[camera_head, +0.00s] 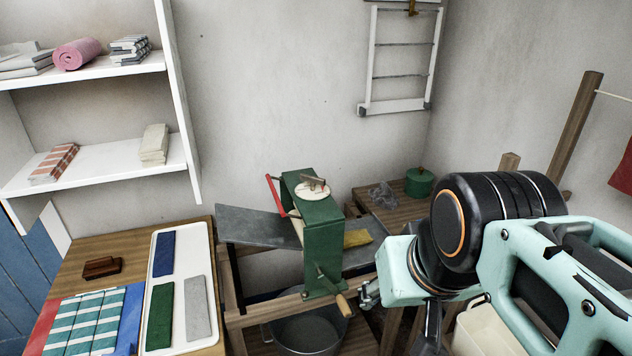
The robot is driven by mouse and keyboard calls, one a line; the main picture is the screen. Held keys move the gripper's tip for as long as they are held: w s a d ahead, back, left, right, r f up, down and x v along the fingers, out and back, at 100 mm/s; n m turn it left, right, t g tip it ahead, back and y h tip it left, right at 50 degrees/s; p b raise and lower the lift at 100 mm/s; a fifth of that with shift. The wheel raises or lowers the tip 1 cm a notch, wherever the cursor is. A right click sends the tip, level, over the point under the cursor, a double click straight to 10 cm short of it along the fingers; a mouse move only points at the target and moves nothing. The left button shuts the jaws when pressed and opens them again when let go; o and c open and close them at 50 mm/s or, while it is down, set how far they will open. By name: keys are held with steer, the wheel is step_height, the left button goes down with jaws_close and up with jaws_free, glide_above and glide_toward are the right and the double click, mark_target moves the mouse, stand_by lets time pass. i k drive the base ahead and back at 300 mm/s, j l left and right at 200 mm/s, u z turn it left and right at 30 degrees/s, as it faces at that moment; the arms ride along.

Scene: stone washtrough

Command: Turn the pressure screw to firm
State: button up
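The pressure screw (315,182) is a small metal cross-handle with a reddish end. It sits over a white round dial (312,192) on top of the green mangle (322,240). The dial's marks are too small to read. A red lever (275,196) stands on the mangle's left side. A crank with a wooden handle (343,305) sticks out at its lower front. My gripper (368,294) is right of the crank handle, low and well below the screw. Its metal finger parts are small and partly hidden by my teal wrist; nothing is clearly held.
A metal basin (308,334) stands underneath. A white tray (199,234) with folded cloths is left. A green lidded pot (419,181) stands behind. Space above the mangle is clear.

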mark_target(313, 180)
steer(key=i+j+z, duration=0.45)
steer(key=j, duration=0.2)
steer(key=i+j+z, duration=0.2)
steer(key=j, duration=0.15)
steer(key=k+l+z, duration=0.2)
steer(key=k+z, duration=0.15)
steer(key=i+j+u, duration=0.15)
steer(key=i+u, duration=0.2)
